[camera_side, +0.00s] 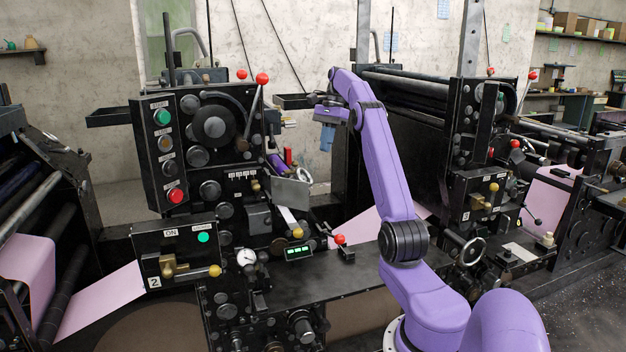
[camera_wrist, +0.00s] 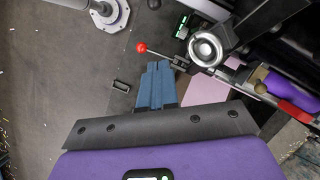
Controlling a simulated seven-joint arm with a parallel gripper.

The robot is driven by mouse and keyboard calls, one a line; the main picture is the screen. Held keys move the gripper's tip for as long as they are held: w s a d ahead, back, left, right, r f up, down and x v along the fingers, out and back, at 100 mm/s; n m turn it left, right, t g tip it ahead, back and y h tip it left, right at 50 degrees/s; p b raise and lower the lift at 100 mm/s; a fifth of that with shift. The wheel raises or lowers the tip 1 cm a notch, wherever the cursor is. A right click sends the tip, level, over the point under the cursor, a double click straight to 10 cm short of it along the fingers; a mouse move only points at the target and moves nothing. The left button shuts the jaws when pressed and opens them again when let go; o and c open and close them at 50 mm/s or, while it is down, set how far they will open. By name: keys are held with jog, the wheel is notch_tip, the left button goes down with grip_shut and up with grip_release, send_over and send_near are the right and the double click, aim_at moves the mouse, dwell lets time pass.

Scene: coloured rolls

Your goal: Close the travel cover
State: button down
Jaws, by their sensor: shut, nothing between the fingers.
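A grey metal plate (camera_side: 290,193), which may be the travel cover, stands tilted on the middle machine in the side view. I cannot tell from these frames how it is hinged. My gripper (camera_side: 326,146) hangs above and to the right of this plate, apart from it, with its blue fingers pointing down. In the wrist view my gripper (camera_wrist: 158,66) has its blue fingers together and nothing between them. I cannot clearly pick out the plate in the wrist view.
A red-knobbed lever (camera_side: 339,239) stands by the black bench (camera_side: 350,275); its red ball (camera_wrist: 141,47) shows near my fingertips in the wrist view. A control panel (camera_side: 165,150) is at left, and a second press (camera_side: 420,120) stands behind my arm. The bench top is mostly clear.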

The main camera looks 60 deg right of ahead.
aim_at(292, 191)
jog(key=w+a+f, duration=0.1)
jog(key=a+f, duration=0.5)
jog(key=f, duration=0.3)
jog(key=shift+w+a+f, duration=0.15)
jog(key=shift+a+f, duration=0.1)
jog(key=shift+a, duration=0.05)
dwell(0.3)
jog(key=shift+a, duration=0.1)
jog(key=shift+s+a+m, duration=0.2)
jog(key=shift+a+m, duration=0.05)
jog(key=shift+m, duration=0.15)
